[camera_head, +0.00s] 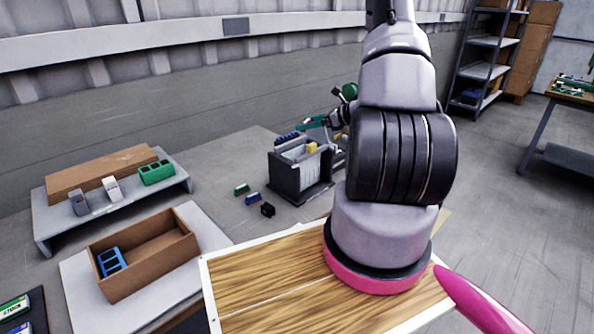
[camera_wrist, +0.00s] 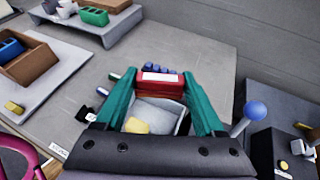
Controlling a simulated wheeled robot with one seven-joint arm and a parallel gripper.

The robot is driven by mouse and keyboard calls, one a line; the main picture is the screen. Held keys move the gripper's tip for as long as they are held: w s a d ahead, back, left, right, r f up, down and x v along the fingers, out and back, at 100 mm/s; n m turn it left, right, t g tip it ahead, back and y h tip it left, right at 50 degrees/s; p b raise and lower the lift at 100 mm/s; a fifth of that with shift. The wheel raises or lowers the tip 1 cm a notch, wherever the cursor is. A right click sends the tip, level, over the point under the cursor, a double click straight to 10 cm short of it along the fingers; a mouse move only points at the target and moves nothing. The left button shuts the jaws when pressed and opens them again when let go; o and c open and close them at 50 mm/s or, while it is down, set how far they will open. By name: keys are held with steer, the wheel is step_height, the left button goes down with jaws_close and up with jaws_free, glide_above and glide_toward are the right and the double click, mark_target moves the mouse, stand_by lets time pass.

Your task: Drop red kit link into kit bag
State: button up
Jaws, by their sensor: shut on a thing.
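My gripper (camera_wrist: 160,88) has teal fingers, shut on the red kit link (camera_wrist: 160,77), a red block with a white label. In the wrist view the link spans the fingertips and overlaps the far side of what looks like the kit bag (camera_wrist: 165,112), a light grey open-topped holder. A yellow piece (camera_wrist: 136,125) shows at the bag's near left. In the head view my gripper (camera_head: 312,123) is above the dark box (camera_head: 287,180) with the pale bag (camera_head: 296,153) in it. I cannot make out the red link there, nor the exact height gap.
Small green (camera_head: 241,189), blue (camera_head: 252,199) and black (camera_head: 267,209) pieces lie left of the box. A brown tray (camera_head: 150,270) holds a blue block (camera_head: 111,262). A raised shelf (camera_head: 120,207) stands behind it. A blue-knobbed lever (camera_wrist: 255,110) rises right of my gripper.

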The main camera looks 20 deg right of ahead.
steer(key=shift+f, duration=2.15)
steer(key=o, duration=1.3)
steer(key=shift+s+d, duration=0.1)
steer(key=v, duration=1)
steer(key=shift+s+d+r, duration=0.2)
